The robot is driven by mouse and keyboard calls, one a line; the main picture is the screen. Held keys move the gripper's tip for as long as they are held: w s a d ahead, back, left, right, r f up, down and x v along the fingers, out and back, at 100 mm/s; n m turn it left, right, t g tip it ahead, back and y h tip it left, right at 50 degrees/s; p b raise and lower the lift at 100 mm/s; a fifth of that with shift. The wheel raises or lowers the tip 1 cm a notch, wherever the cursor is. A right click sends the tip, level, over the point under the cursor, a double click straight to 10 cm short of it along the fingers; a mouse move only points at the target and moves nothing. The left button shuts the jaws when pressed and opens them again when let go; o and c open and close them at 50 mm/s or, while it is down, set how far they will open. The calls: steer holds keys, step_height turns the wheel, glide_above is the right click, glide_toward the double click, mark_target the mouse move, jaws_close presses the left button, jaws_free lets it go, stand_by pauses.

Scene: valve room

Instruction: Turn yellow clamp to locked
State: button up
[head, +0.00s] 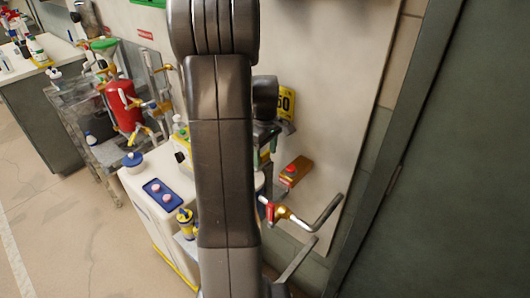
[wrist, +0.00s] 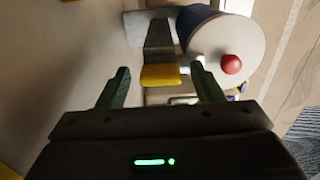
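A yellow clamp handle (wrist: 160,76) shows in the wrist view as a short block on a grey metal bracket (wrist: 158,33). My gripper (wrist: 160,68) is open, with one dark green finger on each side of the yellow handle. The handle appears between the fingertips with a gap on both sides, wider on the left; whether it lies at their depth or beyond is hard to tell. In the head view my arm hides much of the middle, and my gripper (head: 268,142) is partly visible beside it. I cannot clearly pick out the clamp there.
A white round part with a red knob (wrist: 231,64) is close to the right finger. In the head view, an orange box with a red button (head: 296,171) and a red-and-brass valve with a bent lever (head: 283,212) are right of my arm. A white cabinet (head: 140,190) stands left.

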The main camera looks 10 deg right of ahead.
mark_target(265, 153)
step_height(265, 153, up, 14)
steer(key=shift+b, duration=0.3)
stand_by(0.3)
steer(key=shift+f, duration=0.2)
step_height(265, 153, down, 14)
steer(key=shift+r+p, duration=0.15)
steer(key=shift+p, duration=0.15)
stand_by(0.3)
